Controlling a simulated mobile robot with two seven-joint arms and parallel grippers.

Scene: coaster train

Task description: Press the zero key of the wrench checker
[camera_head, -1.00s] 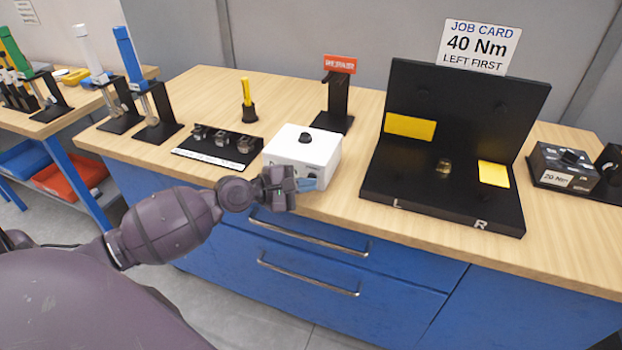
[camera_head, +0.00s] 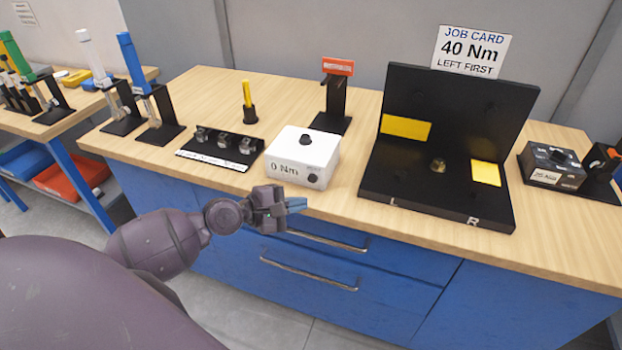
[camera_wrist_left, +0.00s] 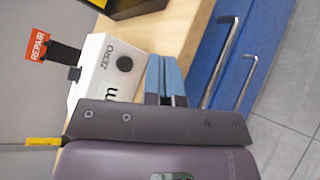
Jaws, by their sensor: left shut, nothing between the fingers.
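The wrench checker (camera_head: 300,150) is a white box with a black knob on top, near the front edge of the bench. Its front face reads "0 Nm". The zero key (camera_head: 313,179) is a round black button at the lower right of that face. In the left wrist view the zero key (camera_wrist_left: 124,63) sits beside the word ZERO. My left gripper (camera_head: 299,204) is shut and empty, with blue fingertips below and in front of the checker, apart from the key. The fingers also show in the left wrist view (camera_wrist_left: 165,72). My right gripper is not in view.
A black fixture (camera_head: 372,186) with yellow pads stands right of the checker, under a job card (camera_head: 470,49) reading 40 Nm, left first. A socket rack (camera_head: 205,160) lies to the left. A stand with a red sign (camera_head: 335,115) is behind. Blue drawers (camera_head: 325,250) are below.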

